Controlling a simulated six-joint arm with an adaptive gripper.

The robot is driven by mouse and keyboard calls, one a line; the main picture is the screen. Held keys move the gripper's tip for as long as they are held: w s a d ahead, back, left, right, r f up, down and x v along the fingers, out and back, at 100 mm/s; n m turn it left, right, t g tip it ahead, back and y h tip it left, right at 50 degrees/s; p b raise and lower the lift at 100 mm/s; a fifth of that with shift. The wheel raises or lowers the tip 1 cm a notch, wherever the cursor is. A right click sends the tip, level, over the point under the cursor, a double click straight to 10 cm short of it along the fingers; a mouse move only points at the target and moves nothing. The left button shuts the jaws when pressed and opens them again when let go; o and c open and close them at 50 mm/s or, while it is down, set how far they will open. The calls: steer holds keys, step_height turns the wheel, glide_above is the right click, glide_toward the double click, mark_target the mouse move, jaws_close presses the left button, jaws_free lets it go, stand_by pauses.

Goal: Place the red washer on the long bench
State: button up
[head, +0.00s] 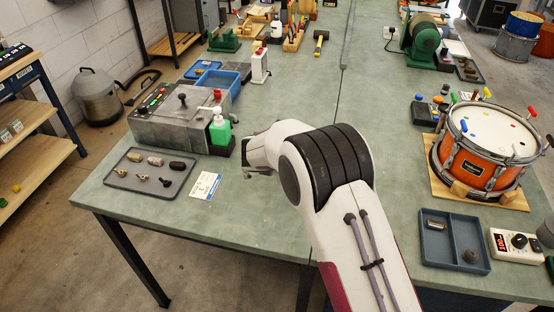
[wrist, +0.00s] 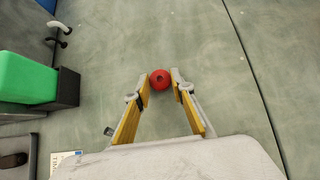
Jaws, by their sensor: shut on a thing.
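The red washer (wrist: 160,79) is a small red ring with a dark hole, seen in the wrist view between the fingertips of my gripper (wrist: 159,86). The yellow-padded fingers are shut on it. The green bench top (wrist: 130,45) lies beneath; I cannot tell whether the washer touches it.
A tray of small parts (head: 150,182) and a white card (head: 205,186) lie left. An orange drum (head: 485,148) stands right.

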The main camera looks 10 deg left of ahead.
steer(key=shift+f, duration=0.25)
steer(key=shift+f, duration=0.1)
steer(key=o, duration=0.7)
steer(key=shift+s+r, duration=0.2)
steer(key=shift+r, duration=0.2)
steer(key=v, duration=1.1)
steer(key=shift+s, duration=0.15)
steer(key=shift+r, duration=0.1)
stand_by(0.5)
